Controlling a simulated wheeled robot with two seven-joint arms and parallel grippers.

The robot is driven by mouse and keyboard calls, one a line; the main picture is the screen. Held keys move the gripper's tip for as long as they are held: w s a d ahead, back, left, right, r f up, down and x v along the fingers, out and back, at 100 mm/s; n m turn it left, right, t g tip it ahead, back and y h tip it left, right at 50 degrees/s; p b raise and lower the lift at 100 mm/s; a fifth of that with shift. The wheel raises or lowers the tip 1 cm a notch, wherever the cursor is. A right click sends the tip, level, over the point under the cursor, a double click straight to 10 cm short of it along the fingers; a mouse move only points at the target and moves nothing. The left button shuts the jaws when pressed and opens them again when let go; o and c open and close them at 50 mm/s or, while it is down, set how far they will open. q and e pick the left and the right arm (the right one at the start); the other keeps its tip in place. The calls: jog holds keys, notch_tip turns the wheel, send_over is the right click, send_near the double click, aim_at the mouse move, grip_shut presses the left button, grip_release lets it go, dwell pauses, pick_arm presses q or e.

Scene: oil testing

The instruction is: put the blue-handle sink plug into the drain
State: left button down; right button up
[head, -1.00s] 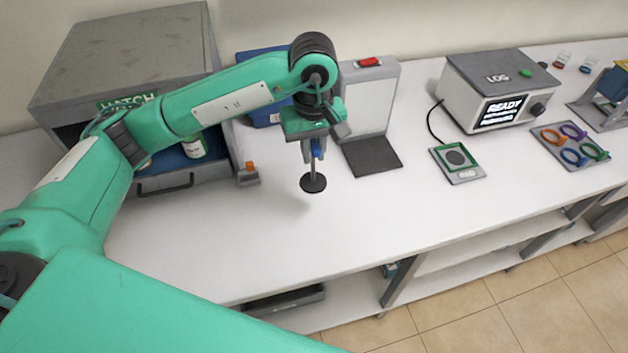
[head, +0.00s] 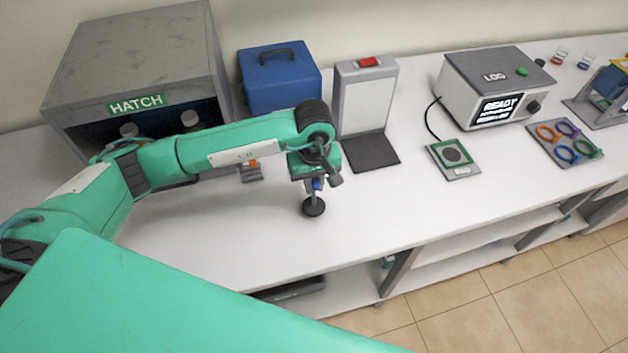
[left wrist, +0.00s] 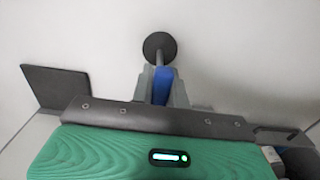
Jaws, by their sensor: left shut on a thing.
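The sink plug has a blue handle, a thin stem and a dark round disc (head: 314,207) at its lower end. My left gripper (head: 317,184) is shut on the blue handle, with the disc hanging below over the white bench. In the left wrist view the blue handle (left wrist: 163,86) sits between the grey fingers (left wrist: 160,88), and the disc (left wrist: 159,46) shows beyond them. I cannot tell whether the disc touches the bench top. No drain can be made out in either view. My right gripper is not in view.
A grey cabinet marked HATCH (head: 136,60) and a blue case (head: 280,80) stand at the back left. A stand with a dark base (head: 370,152) is right of the gripper. The front bench is clear.

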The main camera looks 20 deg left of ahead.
pick_arm(q)
jog(key=shift+f, duration=0.2)
jog(key=c, duration=1.4)
grip_release()
jog(key=shift+r, duration=0.1)
jog(key=shift+o, duration=0.2)
